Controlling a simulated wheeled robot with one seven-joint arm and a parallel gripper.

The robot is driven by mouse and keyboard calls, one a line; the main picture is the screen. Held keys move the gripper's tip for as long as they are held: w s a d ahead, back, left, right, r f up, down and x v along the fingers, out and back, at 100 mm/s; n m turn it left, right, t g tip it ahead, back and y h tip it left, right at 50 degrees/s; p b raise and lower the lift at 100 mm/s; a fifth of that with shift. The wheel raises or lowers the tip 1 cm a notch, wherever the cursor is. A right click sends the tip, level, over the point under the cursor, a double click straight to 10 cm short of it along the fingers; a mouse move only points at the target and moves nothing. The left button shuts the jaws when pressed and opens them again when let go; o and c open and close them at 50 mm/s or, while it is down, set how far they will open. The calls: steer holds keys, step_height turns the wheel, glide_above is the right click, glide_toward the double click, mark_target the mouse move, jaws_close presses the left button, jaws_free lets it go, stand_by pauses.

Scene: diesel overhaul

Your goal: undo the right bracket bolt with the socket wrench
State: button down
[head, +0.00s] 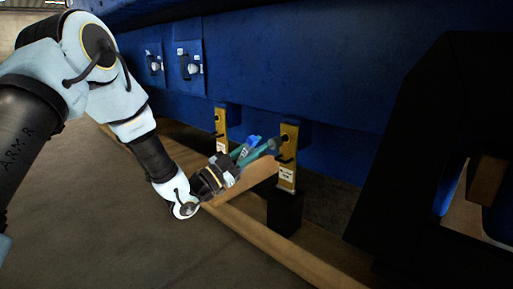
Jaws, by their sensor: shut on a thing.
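The right brass-coloured bracket (288,170) hangs from the blue engine side, with a white label low on its face. Dark bolts show on it, an upper one (284,138) and a lower one (283,159). My gripper (242,153) is just left of this bracket, shut on the teal socket wrench (260,151). The wrench points up and right, its end close to the upper bolt. I cannot tell whether the socket is seated on the bolt or apart from it. The fingers hide part of the wrench.
A left bracket (220,127) of the same kind hangs behind my gripper. A black block (285,213) stands below the right bracket. A wooden beam (290,257) runs along the floor. A large black structure (400,170) blocks the right. Open floor (110,220) lies left.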

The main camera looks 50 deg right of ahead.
mark_target(246, 149)
steer(key=shift+w+a+b, duration=0.15)
steer(key=shift+a+b, duration=0.2)
steer(key=shift+a, duration=2.65)
steer(key=shift+d, duration=0.1)
